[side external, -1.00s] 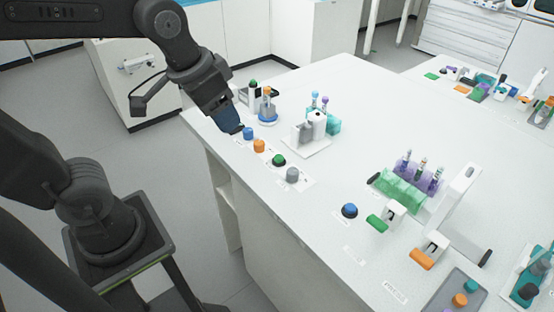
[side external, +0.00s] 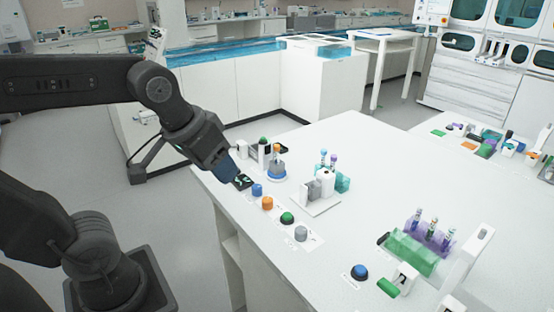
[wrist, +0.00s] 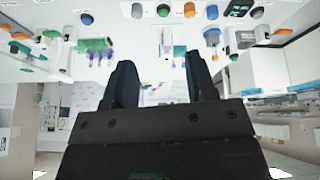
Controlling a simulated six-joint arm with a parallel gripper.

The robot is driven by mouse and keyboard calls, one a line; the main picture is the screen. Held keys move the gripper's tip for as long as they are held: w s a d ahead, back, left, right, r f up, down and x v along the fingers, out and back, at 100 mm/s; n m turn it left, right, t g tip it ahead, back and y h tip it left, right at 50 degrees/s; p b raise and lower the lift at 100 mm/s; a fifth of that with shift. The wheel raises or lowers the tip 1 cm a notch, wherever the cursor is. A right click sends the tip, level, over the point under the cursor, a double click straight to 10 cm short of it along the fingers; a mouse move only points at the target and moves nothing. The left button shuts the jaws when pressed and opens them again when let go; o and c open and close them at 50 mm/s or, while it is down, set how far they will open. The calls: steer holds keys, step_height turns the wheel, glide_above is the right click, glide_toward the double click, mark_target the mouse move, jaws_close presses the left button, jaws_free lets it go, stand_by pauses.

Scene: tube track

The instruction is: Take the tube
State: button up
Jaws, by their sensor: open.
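Several tubes are in view. One with an orange cap (side external: 277,152) stands upright in a round blue-based holder (side external: 277,175). Others with blue and purple caps (side external: 328,156) stand in a teal rack (side external: 343,183). More stand in a purple and green rack (side external: 408,253) at the right. My gripper (side external: 238,179) is over the table's left edge, beside the blue knob and apart from the tubes. In the wrist view my gripper (wrist: 160,75) has two spread dark fingers with nothing seen between them. I cannot tell which tube the task names.
Blue (side external: 257,190), orange (side external: 267,203), green (side external: 287,217) and grey (side external: 301,233) knobs line the table's left edge. A small white device (side external: 325,181) stands behind them. A blue button (side external: 360,272) is near the front. The middle of the white table (side external: 370,165) is clear.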

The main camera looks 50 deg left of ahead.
steer(key=w+a+r+n+g, duration=0.2)
steer(key=w+a+r+n, duration=0.15)
steer(key=w+n, duration=0.45)
steer(key=n+g, duration=0.3)
steer(key=n, duration=0.8)
glide_above(277, 145)
step_height(277, 145, down, 6)
steer(key=f, duration=0.8)
steer(key=shift+s+d+f, duration=0.2)
steer(key=shift+w+a+f, duration=0.15)
steer(key=shift+f, duration=2.45)
steer(key=c, duration=0.8)
steer(key=shift+r, duration=0.1)
